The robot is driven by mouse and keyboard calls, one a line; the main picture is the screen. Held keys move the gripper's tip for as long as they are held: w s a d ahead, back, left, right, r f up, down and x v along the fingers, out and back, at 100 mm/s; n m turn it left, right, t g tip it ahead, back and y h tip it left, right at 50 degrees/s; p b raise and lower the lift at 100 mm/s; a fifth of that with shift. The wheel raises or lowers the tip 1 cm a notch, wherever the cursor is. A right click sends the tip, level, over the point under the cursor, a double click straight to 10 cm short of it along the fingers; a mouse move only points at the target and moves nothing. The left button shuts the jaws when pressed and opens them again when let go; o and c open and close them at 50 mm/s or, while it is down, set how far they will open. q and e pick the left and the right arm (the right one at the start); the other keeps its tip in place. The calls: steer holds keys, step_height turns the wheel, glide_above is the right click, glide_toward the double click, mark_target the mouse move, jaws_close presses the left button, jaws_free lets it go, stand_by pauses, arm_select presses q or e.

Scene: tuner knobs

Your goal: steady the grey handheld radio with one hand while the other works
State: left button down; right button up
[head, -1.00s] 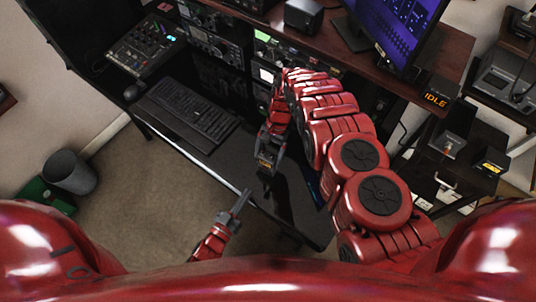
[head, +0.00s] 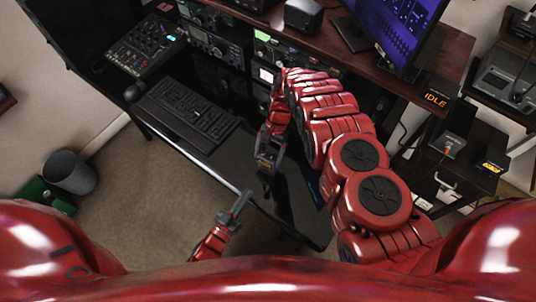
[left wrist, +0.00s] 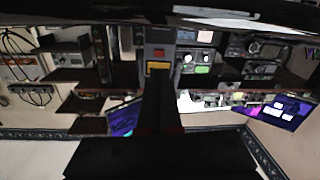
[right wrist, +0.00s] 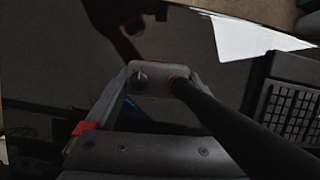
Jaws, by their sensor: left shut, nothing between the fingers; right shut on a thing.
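The grey handheld radio (head: 266,163) is held over the dark desk, in my right gripper (head: 269,153). In the right wrist view the fingers are shut on both sides of its grey top (right wrist: 152,79), which carries a small knob and a thick black antenna running to the lower right. In the left wrist view the radio's front shows a red button and a yellow display (left wrist: 158,67), just beyond my left fingers (left wrist: 160,98). My left gripper (head: 241,201) is shut and empty, lower left of the radio by the desk's front edge.
A black keyboard (head: 188,113) lies on the desk left of the radio. A mixer panel (head: 143,47) and rack radios (head: 212,43) stand behind it. A monitor (head: 395,30) is on the upper shelf. A grey bin (head: 70,172) stands on the floor at left.

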arm_select(q)
steer(key=w+y, duration=0.1)
steer(key=w+n+y, duration=0.1)
steer(key=w+a+r+n+y, duration=0.1)
steer(key=w+y, duration=0.1)
steer(key=shift+w+a+n+g+y, duration=0.2)
steer(key=shift+a+n+g+y, duration=0.15)
steer(key=shift+n+y, duration=0.35)
steer(key=shift+s+a+n+g+y, duration=0.1)
steer(key=shift+n+g+y, duration=0.2)
steer(key=shift+g+y, duration=0.25)
steer(key=shift+s+n+g+y, duration=0.25)
steer(key=shift+s+n+g, duration=0.05)
steer(key=shift+s+g, duration=0.1)
steer(key=s+d+n+g, duration=0.1)
steer(key=s+g, duration=0.2)
steer(key=s, duration=0.2)
steer(key=shift+g, duration=0.3)
steer(key=shift+w+d+r, duration=0.1)
steer(key=shift+w+d, duration=0.7)
steer(key=shift+w, duration=0.5)
steer(key=shift+w+d+f, duration=0.1)
steer(key=shift+w+d, duration=0.75)
steer(key=shift+w, duration=0.5)
steer(key=shift+w+d+r, duration=0.1)
steer(key=shift+w+d, duration=0.7)
steer(key=shift+w, duration=0.5)
steer(key=shift+w, duration=0.1)
steer(key=shift+w+d, duration=0.25)
